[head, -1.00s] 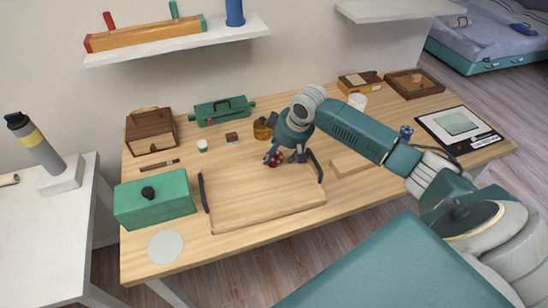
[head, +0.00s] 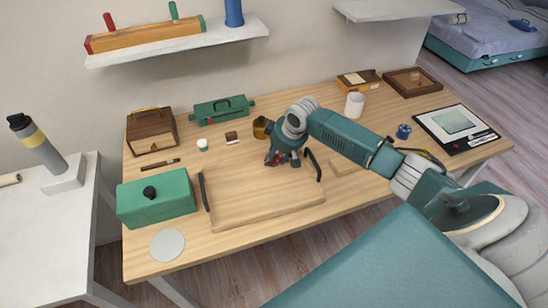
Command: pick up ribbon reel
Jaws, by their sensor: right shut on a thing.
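A small dark red thing, which looks like the ribbon reel (head: 273,157), is at the fingertips of my right gripper (head: 283,159). The gripper is shut on it and points down over the back part of the wooden tray board. The fingers and wrist cover much of the reel. I cannot tell whether it still touches the board. My left gripper is not in the head view.
The tray board (head: 250,212) has black handles. A green box (head: 157,199) stands at its left, a brass pot (head: 261,128) behind the gripper. A white mug (head: 355,106), a blue reel-like thing (head: 404,131) and a framed picture (head: 457,127) are at right.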

